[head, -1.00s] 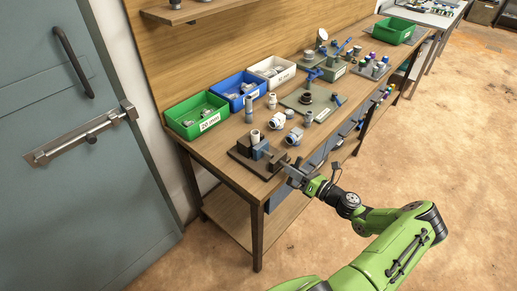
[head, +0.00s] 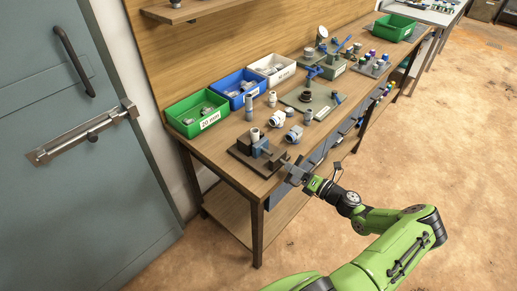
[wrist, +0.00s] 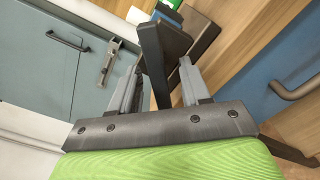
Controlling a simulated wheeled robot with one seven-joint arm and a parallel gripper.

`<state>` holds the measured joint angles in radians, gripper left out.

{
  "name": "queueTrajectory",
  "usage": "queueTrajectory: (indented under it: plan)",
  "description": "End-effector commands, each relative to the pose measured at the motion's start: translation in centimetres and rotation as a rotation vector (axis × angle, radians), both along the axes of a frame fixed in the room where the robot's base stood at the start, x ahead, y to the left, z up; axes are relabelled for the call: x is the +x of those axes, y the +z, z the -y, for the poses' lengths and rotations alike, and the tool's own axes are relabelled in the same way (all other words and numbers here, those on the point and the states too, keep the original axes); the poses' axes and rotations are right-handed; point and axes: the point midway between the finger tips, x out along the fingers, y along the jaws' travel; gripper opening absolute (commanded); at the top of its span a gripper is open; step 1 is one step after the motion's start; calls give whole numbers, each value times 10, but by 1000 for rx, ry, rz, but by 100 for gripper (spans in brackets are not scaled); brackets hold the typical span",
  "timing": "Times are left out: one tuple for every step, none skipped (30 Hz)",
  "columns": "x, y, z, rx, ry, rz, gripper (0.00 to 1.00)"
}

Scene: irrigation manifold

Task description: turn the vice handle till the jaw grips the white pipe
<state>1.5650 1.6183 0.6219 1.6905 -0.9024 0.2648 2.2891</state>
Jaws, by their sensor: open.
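The vice (head: 257,157) sits on a dark base near the bench's front left corner, with a blue part in its middle. The white pipe (head: 254,134) stands upright in it; whether the jaw touches the pipe is too small to tell. My gripper (head: 291,171) is at the bench's front edge, right of the vice. In the wrist view my gripper (wrist: 160,68) is open, one finger on each side of a dark bar (wrist: 154,62), seemingly the vice handle. A gap shows between the bar and the right finger; contact on the left is unclear.
Green (head: 197,113), blue (head: 238,88) and white (head: 272,68) bins line the bench (head: 222,160) behind the vice. Grey-white fittings (head: 278,118) stand close to the vice's right. A grey-blue door (head: 70,150) is at the left. The floor in front is clear.

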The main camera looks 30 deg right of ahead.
Motion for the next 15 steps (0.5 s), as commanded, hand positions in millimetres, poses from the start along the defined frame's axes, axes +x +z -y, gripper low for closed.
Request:
queueTrajectory:
  plan:
    - [-6,0,3,0,-5,-1,47]
    - [-10,0,5,-1,-5,-1,47]
    - [-14,0,6,-1,-4,0,47]
    - [-17,0,7,-1,-4,0,47]
    - [-21,0,8,0,-4,0,47]
    - [-25,0,10,-1,-4,0,47]
    - [-28,0,11,0,-4,0,47]
    - [-31,0,12,0,-4,0,47]
    - [-36,0,14,0,-3,-1,47]
    - [-39,0,15,0,-3,-1,47]
    - [-42,0,16,0,-3,-1,47]
    - [-47,0,17,0,-3,-1,47]
    - [-50,0,19,0,-3,-1,47]
    - [-53,0,20,0,-4,0,47]
    - [-57,0,21,-1,-4,1,47]
